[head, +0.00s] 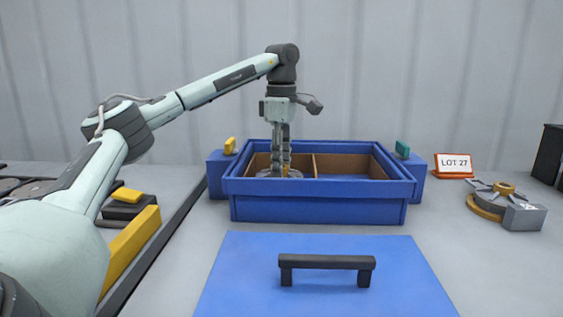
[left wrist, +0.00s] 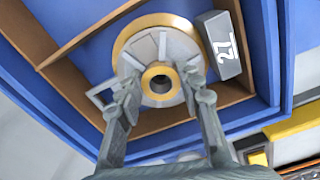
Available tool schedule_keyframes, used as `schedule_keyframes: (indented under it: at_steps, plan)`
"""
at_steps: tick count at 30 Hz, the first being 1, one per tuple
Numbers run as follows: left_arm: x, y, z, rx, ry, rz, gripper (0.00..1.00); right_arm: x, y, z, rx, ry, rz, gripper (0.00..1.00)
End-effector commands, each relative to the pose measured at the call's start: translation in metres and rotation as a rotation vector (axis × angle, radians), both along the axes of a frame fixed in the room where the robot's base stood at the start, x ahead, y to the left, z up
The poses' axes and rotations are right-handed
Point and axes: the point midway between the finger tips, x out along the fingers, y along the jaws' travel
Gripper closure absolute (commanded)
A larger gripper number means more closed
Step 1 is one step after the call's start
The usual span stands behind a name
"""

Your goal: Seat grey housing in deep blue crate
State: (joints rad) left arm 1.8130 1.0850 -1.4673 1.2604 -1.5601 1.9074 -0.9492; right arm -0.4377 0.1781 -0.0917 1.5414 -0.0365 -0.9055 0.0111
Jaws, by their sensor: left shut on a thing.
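The deep blue crate (head: 318,209) stands open in the middle of the table, with brown inner walls and a divider (head: 315,164). My left gripper (head: 281,168) reaches straight down into its left compartment. In the left wrist view, the gripper (left wrist: 163,92) is shut on the raised centre of the grey housing (left wrist: 182,45), a round body with a brass-coloured rim and a grey block marked 27 beside it. The housing lies within the compartment walls. The crate's front wall hides most of it in the head view; I cannot tell whether it touches the floor.
A blue lid-like panel (head: 235,275) with a black handle (head: 326,262) lies in front of the crate. A similar grey and brass part (head: 490,197) sits at right, near an orange-framed LOT 27 sign (head: 454,165). Blue side blocks carry yellow (head: 230,145) and green (head: 402,149) tabs.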

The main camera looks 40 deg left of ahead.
Motion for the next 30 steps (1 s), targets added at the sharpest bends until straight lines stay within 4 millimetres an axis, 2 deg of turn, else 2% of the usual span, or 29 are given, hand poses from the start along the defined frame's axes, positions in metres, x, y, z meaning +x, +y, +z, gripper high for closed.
schedule_keyframes:
  at_steps: [11,12,18,26,30]
  plan:
    - [0.0002,-0.0001,-0.0034,-0.001,-0.003,0.0,1.0,0.0,0.0,-0.0012,0.0,0.0,0.0,0.6]
    - [0.0002,-0.0001,-0.0034,-0.001,-0.003,0.0,0.63,0.0,0.0,-0.0013,0.0,0.0,0.0,0.6]
    - [0.0001,-0.0002,-0.0038,0.0,-0.001,0.0,0.4,0.0,0.0,-0.0013,0.0,0.0,0.0,0.6]
    - [-0.0001,0.0001,-0.0049,0.0,0.001,0.0,0.4,0.0,0.0,-0.0015,0.0,0.0,0.0,0.6]
    - [0.0007,-0.0003,0.0032,0.0,-0.002,0.0,0.4,0.0,0.0,-0.0014,0.0,0.0,0.0,0.6]
